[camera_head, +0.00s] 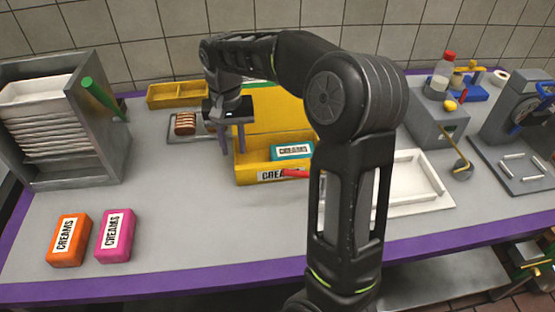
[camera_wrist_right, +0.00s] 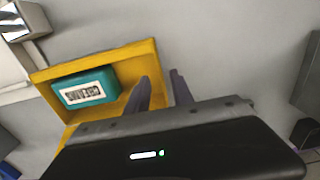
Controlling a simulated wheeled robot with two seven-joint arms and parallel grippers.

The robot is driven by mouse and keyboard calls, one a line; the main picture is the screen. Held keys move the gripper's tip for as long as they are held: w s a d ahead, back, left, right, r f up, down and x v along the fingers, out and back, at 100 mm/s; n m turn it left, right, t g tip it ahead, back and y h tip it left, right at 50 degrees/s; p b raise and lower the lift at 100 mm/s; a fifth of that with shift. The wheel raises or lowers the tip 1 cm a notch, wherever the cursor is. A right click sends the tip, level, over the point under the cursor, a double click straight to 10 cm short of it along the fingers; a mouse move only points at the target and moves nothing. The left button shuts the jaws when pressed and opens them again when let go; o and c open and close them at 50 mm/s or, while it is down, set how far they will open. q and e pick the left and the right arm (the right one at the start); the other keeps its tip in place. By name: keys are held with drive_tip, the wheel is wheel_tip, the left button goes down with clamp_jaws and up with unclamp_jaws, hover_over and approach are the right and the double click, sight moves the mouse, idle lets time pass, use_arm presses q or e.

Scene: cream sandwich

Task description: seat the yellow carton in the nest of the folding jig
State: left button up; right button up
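The yellow carton (camera_head: 246,169) stands on the grey counter, open at the top, its tall back panel raised. A teal creams pack (camera_head: 292,151) lies inside; it also shows in the right wrist view (camera_wrist_right: 86,91). My right gripper (camera_head: 232,142) points down at the carton's left wall. In the right wrist view its fingers (camera_wrist_right: 160,92) are apart, one inside the carton and one outside, with the wall between them and visible gaps. I cannot clearly identify the folding jig; a white framed tray (camera_head: 425,205) lies right of the carton, partly hidden by my arm. My left gripper is not in view.
An orange pack (camera_head: 68,239) and a pink pack (camera_head: 116,234) lie at front left. A grey rack (camera_head: 110,140) stands at left. A small tray with brown items (camera_head: 185,124) and a yellow bin (camera_head: 177,95) are behind. A red bar (camera_head: 294,173) sits at the carton's front.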

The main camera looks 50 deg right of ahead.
drive_tip(key=shift+w+f+p, duration=0.1)
drive_tip(key=shift+f+p, duration=0.3)
drive_tip(key=shift+f, duration=2.2)
clamp_jaws()
